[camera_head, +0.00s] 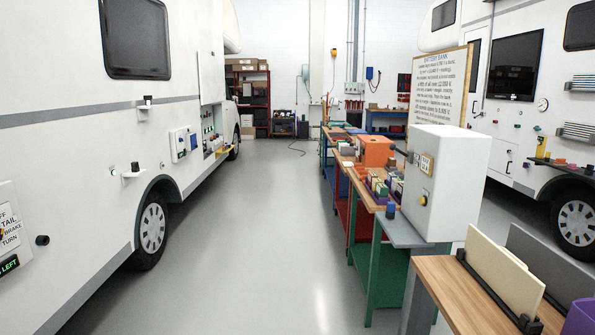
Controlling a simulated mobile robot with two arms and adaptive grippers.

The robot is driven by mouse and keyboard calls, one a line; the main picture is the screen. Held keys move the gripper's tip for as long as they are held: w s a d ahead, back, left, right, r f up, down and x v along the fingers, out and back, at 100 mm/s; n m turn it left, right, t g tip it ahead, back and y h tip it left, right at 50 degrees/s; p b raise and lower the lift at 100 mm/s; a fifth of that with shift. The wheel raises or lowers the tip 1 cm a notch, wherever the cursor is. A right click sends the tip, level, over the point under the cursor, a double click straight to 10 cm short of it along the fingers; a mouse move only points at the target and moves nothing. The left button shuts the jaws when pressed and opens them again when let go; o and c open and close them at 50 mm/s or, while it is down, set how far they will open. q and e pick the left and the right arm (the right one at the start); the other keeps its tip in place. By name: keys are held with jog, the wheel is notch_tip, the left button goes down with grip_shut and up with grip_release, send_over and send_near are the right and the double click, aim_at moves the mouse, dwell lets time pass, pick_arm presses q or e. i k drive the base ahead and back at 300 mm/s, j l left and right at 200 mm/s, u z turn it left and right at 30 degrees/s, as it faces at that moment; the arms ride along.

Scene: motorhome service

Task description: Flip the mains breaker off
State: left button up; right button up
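I cannot single out the mains breaker for certain. A white cabinet (455,180) stands at the near end of the workbench row, with a small dark part and a yellow part on its left face. The left motorhome (75,140) has a small wall panel (183,143) and, behind it, an open hatch (213,130) with coloured parts too small to read. Neither of my grippers is in view.
A clear grey aisle (270,220) runs between the left motorhome and the workbenches (365,245). A wooden table (445,285) with upright boards is at the near right. A second motorhome (510,90) stands at the right. Shelves (248,100) stand at the back.

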aim_at(392, 146)
jog(key=i+l+z, duration=0.15)
jog(key=i+z, duration=0.15)
jog(key=i+l+z, duration=0.15)
jog(key=i+z, duration=0.2)
jog(key=i+j+z, duration=0.15)
jog(key=i+j, duration=1.45)
